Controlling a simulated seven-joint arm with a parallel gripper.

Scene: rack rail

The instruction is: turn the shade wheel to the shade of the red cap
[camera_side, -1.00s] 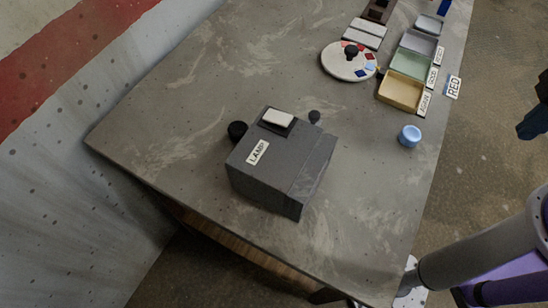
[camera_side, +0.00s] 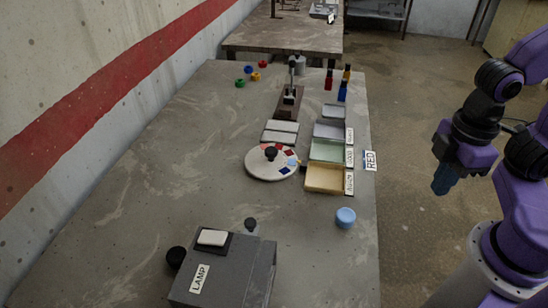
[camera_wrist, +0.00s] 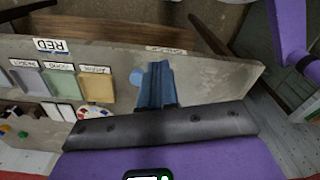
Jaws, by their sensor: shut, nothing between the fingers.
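The shade wheel (camera_side: 255,170) is a pale disc with a black knob and red and blue patches, lying on the table in the side view. In the wrist view, the wheel (camera_wrist: 88,112) is small and partly cut off by my wrist. A small red cap (camera_side: 263,64) lies at the far left of the table, near blue, yellow and green ones. My gripper (camera_side: 440,187) hangs off the table's right side, away from the wheel and cap. Its blue fingers (camera_wrist: 157,84) are shut and empty.
Shallow trays (camera_side: 325,180) and a RED label (camera_side: 369,161) stand right of the wheel. A dark LAMP box (camera_side: 225,272) and a light-blue round cap (camera_side: 345,217) are nearer. Several bottles (camera_side: 342,91) and a stand (camera_side: 290,102) are farther back. The left table area is clear.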

